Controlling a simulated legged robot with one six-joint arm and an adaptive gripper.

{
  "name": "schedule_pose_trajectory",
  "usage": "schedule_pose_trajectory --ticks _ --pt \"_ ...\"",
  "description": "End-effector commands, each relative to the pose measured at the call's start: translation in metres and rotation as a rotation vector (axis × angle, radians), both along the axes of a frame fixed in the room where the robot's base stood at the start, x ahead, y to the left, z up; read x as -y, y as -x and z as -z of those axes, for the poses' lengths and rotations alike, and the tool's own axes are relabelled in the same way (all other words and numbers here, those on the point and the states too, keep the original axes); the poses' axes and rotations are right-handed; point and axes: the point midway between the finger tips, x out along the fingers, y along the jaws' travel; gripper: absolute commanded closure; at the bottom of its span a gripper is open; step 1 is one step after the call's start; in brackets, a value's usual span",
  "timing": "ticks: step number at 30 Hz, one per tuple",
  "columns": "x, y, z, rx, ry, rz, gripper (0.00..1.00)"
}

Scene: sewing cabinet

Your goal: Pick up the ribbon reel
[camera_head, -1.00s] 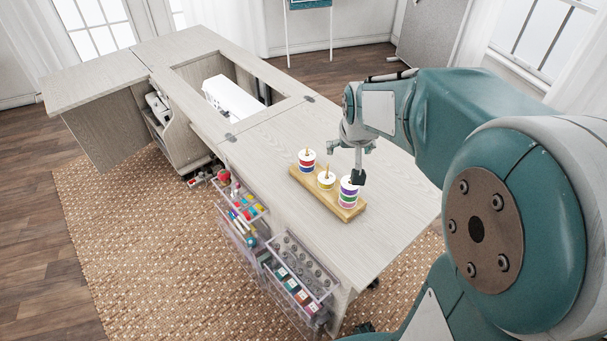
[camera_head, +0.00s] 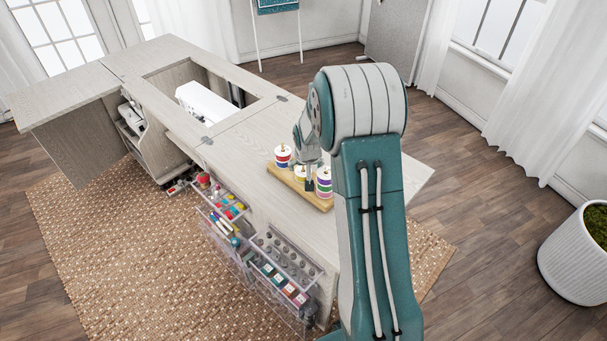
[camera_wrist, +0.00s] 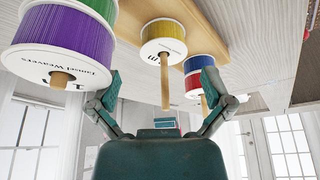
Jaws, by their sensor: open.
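Ribbon reels sit on three pegs of a wooden stand (camera_head: 283,178) on the table. The left peg carries red and blue ribbon (camera_head: 282,158). The middle one is a yellow reel (camera_head: 300,174), and the right peg carries purple and green reels (camera_head: 324,180). My gripper (camera_head: 309,186) is in front of the stand, near the yellow and purple reels. In the wrist view, upside down, my open gripper (camera_wrist: 160,75) has the yellow reel (camera_wrist: 163,45) ahead between its fingers, with no contact visible. The purple reel (camera_wrist: 72,40) is close at left, and the blue-and-red reel (camera_wrist: 203,78) is behind the right finger.
The pale wooden table (camera_head: 245,150) has a recess with a white sewing machine (camera_head: 205,103). Clear racks (camera_head: 285,270) with bobbins and small items hang on its near side. A white planter (camera_head: 580,255) stands on the floor at right.

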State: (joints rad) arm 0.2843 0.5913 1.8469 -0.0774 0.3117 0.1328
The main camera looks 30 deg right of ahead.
Motion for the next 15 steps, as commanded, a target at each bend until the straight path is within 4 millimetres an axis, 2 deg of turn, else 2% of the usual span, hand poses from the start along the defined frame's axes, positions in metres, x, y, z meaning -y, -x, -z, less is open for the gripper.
schedule_pose_trajectory --ticks 4,10,15 --pt "0.001 -0.005 0.011 -0.001 0.000 -0.002 0.00" --pt "0.006 -0.018 0.039 -0.002 -0.001 -0.002 0.00" --pt "0.008 -0.022 0.049 0.001 -0.001 -0.002 0.00"
